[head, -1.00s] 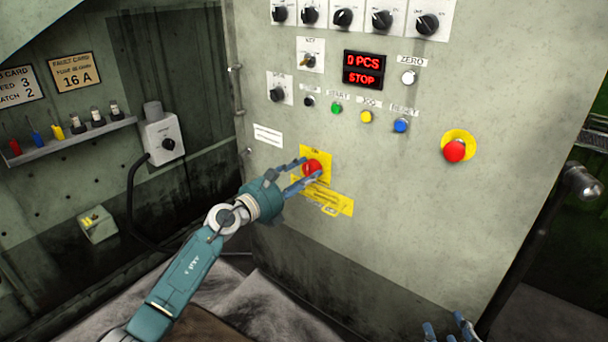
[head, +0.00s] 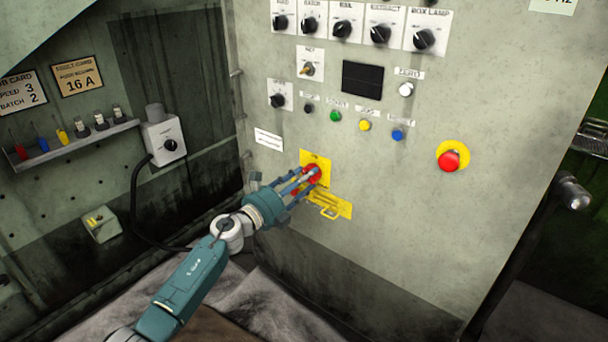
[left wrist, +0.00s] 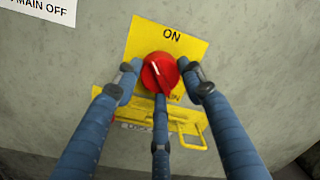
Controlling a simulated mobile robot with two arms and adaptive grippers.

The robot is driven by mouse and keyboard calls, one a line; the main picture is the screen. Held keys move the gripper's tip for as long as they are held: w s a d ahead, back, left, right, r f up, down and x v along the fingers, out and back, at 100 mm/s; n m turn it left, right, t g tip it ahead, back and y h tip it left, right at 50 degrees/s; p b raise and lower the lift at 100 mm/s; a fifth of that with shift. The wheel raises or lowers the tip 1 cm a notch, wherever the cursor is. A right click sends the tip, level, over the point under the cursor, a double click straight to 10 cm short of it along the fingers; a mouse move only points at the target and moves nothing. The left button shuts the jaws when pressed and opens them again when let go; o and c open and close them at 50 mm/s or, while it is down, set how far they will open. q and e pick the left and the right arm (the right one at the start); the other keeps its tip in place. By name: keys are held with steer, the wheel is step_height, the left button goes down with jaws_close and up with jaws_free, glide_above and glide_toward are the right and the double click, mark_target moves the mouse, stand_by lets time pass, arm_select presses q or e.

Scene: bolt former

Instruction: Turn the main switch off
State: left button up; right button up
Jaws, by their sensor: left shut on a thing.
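The main switch is a red rotary knob (head: 313,173) on a yellow plate (head: 318,159) on the grey cabinet front. My left gripper (head: 308,180) is shut around it, fingers pointing at the panel. In the left wrist view the knob (left wrist: 157,68) sits between the fingers of my left gripper (left wrist: 160,76), one on each side and one below. The lower lettering is partly hidden by the fingers. The display (head: 362,79) is dark. My right gripper is out of view.
A yellow hasp (head: 329,211) is just below the switch. A red emergency button (head: 449,160) is to the right. Dials and small coloured buttons are above. A grey box (head: 168,141) with a black cable is on the left wall, beside a shelf (head: 75,143).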

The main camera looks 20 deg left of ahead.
arm_select(q)
steer(key=n+p, duration=0.4)
steer(key=n, duration=0.5)
steer(key=shift+d+y, duration=0.15)
steer(key=shift+y, duration=0.25)
steer(key=shift+f+n+p, duration=0.1)
steer(key=shift+n+p, duration=0.25)
steer(key=shift+n, duration=0.35)
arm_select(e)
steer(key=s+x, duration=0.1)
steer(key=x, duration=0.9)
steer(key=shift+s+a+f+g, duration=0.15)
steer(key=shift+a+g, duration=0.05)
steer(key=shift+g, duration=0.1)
arm_select(q)
steer(key=o, duration=1.2)
steer(key=shift+s, duration=0.1)
